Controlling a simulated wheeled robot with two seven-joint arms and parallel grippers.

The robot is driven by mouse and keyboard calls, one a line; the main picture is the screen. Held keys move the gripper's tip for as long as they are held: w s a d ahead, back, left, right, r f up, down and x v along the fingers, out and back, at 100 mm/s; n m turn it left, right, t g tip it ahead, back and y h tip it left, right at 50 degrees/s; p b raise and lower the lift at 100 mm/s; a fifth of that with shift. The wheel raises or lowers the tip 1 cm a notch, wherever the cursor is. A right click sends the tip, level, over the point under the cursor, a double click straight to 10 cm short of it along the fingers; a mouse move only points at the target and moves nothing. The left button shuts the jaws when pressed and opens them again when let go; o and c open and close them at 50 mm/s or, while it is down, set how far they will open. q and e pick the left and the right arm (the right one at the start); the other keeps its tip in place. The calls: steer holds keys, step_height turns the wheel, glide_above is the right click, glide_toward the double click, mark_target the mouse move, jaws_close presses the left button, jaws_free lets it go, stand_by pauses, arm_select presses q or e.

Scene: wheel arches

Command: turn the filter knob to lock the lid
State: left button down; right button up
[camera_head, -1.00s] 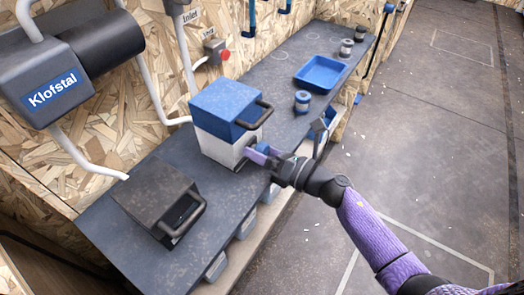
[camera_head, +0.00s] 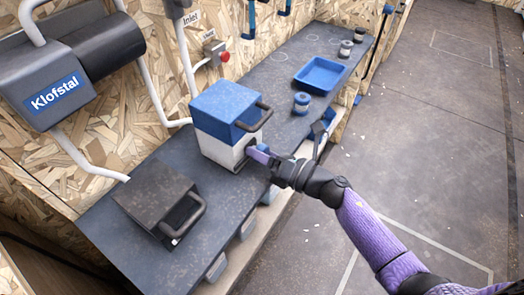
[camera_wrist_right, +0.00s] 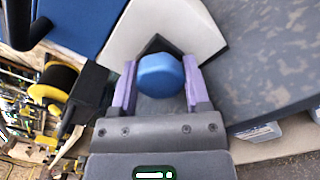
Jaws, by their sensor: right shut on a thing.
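The filter box has a white body (camera_head: 219,152) and a blue lid (camera_head: 226,107) with a dark handle (camera_head: 257,115); it stands on the dark bench. The lid sits down on the body. The blue filter knob (camera_wrist_right: 159,76) shows in the right wrist view, at the front of the white body. My right gripper (camera_wrist_right: 160,85) has its two purple fingers on either side of the knob, shut on it. In the head view the right gripper (camera_head: 262,155) reaches the front face of the box, and the knob is mostly hidden there. My left gripper is not in view.
A dark box with a handle (camera_head: 155,192) stands on the bench in front left. A blue tray (camera_head: 320,73), a blue and white jar (camera_head: 301,103) and two small dark jars stand further back. A red button (camera_head: 223,56) is on the wall. The floor at right is clear.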

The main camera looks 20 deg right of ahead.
steer(key=shift+r+m+p, duration=0.15)
steer(key=shift+m+p, duration=0.35)
steer(key=shift+m, duration=0.7)
steer(key=m+p, duration=0.1)
steer(key=m, duration=0.1)
steer(key=shift+m, duration=0.4)
steer(key=shift+m+p, duration=0.35)
steer(key=shift+m, duration=0.45)
steer(key=m, duration=0.2)
steer(key=shift+m+p, duration=0.4)
steer(key=m+p, duration=0.1)
steer(key=m, duration=0.2)
steer(key=shift+m, duration=1.3)
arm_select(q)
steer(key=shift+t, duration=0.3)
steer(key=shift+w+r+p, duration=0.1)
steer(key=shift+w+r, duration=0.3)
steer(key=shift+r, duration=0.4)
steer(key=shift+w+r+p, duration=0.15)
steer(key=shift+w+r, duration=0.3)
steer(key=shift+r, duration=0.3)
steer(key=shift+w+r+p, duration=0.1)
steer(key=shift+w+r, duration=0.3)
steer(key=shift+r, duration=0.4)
arm_select(e)
steer(key=shift+m, duration=0.9)
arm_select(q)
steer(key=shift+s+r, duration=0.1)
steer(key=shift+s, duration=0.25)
